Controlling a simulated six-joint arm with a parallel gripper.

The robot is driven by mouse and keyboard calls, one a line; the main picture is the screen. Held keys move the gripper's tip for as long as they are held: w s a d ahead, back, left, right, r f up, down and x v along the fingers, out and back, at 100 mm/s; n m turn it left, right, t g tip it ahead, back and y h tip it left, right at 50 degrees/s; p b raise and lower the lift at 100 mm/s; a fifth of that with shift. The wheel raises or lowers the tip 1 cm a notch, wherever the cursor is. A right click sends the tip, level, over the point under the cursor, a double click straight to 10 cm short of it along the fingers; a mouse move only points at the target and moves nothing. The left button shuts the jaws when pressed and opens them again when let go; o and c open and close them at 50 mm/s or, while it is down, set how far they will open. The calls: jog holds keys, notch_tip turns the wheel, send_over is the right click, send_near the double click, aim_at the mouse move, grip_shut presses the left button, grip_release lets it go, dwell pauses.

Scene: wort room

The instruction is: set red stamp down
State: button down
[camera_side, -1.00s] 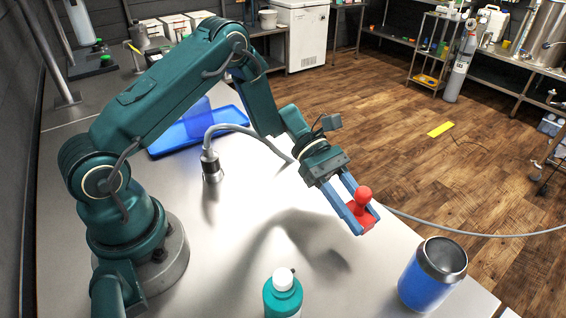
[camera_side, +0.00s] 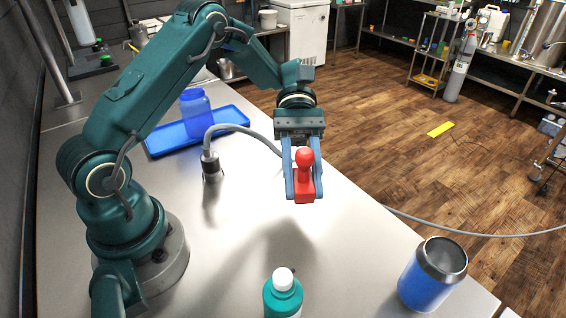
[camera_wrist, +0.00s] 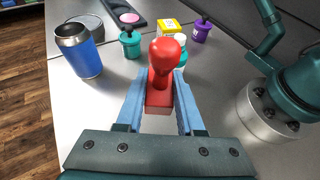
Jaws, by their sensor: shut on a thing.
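The red stamp (camera_side: 304,178) has a round knob on top and a block base. My gripper (camera_side: 303,190) is shut on it, with one blue finger on each side. The stamp is upright and held above the grey table (camera_side: 250,270), with the arm's shadow on the surface below. In the wrist view the stamp (camera_wrist: 160,85) sits between the two fingertips (camera_wrist: 159,105).
A blue cup with a metal rim (camera_side: 432,275) stands near the table's right corner. A teal bottle with a white cap (camera_side: 283,295) stands at the front. A blue tray (camera_side: 175,138) holds a blue jar (camera_side: 195,112). A grey hose fitting (camera_side: 211,165) rises nearby. The middle table is clear.

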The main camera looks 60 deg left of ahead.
jog(key=s+f+m+g+y, duration=0.2)
jog(key=s+m+g+y, duration=0.4)
jog(key=s+m+y, duration=0.35)
jog(key=a+m+t+y, duration=0.3)
jog(key=a+m+y, duration=0.4)
jog(key=m+y, duration=0.4)
jog(key=w+r+m+t+h, duration=0.3)
jog(key=w+r+m+t, duration=0.35)
jog(key=m+t, duration=0.55)
jog(key=w+r+m+t+h, duration=0.2)
jog(key=w+r+m+t, duration=0.4)
jog(key=m+t, duration=0.55)
jog(key=s+a+f+n+g+y, duration=0.2)
jog(key=a+f+n+g+y, duration=0.25)
jog(key=a, duration=0.55)
jog(key=s+a+f+n+g+y, duration=0.1)
jog(key=a+f+n+g+y, duration=0.35)
jog(key=a, duration=0.45)
jog(key=n, duration=0.1)
send_over(277, 164)
jog(key=shift+t+h, duration=0.35)
jog(key=shift+t, duration=0.1)
notch_tip(277, 164, down, 8)
jog(key=shift+a+f, duration=0.1)
jog(key=shift+f, duration=2)
